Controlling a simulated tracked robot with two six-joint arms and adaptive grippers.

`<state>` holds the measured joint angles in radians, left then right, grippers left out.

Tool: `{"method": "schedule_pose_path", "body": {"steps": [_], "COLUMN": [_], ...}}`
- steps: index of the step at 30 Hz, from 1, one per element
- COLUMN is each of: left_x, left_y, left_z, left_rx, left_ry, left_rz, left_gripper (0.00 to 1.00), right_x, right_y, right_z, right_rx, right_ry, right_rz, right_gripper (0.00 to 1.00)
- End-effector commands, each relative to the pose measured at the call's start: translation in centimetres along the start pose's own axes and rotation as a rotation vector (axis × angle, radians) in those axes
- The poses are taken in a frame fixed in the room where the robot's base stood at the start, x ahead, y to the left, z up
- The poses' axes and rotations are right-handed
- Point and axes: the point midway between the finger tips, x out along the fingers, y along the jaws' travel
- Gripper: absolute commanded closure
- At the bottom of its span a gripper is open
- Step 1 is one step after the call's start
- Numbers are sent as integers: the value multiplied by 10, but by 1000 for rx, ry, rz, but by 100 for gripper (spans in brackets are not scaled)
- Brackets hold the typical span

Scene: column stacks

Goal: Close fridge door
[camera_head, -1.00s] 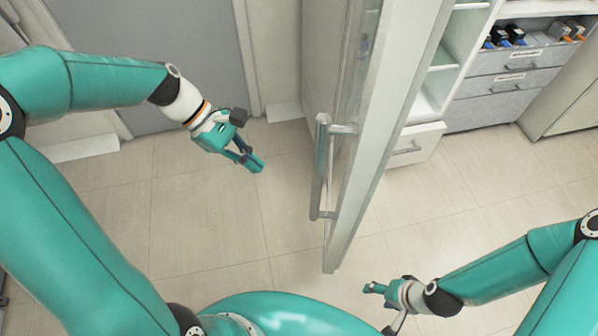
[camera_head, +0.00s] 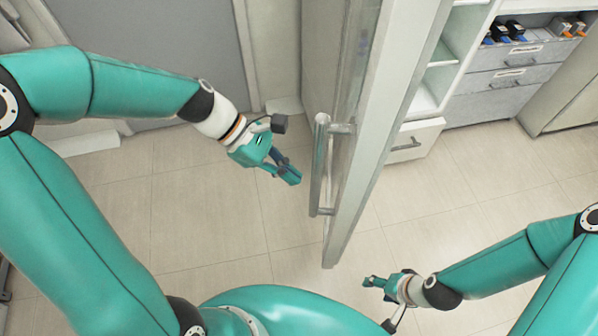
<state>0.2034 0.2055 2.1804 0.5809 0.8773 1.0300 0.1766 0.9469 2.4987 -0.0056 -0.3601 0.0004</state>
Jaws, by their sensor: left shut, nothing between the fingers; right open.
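The fridge door (camera_head: 388,110) stands open, seen nearly edge-on, with a glass pane and a pale frame. Its vertical metal handle (camera_head: 320,165) is on the left face of the door. My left gripper (camera_head: 291,177) is shut and empty, just left of the handle, with a small gap showing between them in the picture. My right gripper (camera_head: 369,281) is open and empty, low in the view, to the right of the door's lower edge. The fridge body (camera_head: 440,80) with white shelves shows to the right behind the door; part of it is hidden by the door.
A grey drawer cabinet (camera_head: 505,80) with small bottles or boxes on its top shelf stands at the back right. A white drawer (camera_head: 415,140) sits low behind the door. The tiled floor (camera_head: 200,200) is clear on both sides of the door.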

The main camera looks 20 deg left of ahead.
Motion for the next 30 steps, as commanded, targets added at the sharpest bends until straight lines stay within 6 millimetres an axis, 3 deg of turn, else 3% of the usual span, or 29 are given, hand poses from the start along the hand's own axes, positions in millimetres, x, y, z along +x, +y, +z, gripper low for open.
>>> {"method": "schedule_pose_path", "body": {"steps": [6, 22, 30], "left_x": [11, 18, 51], "left_y": [-1, 1, 5], "left_z": [12, 18, 50], "left_rx": [-2, -7, -55], "left_ry": [0, 0, -2], "left_rz": [-2, 8, 60], "left_gripper": [100, 100, 100], "right_x": [-4, -2, 4], "right_y": [-1, -1, 1], "right_z": [0, 0, 0], "right_rx": [0, 0, 0], "right_ry": [0, 0, 0], "right_rz": [0, 0, 0], "right_gripper": [39, 39, 39]}}
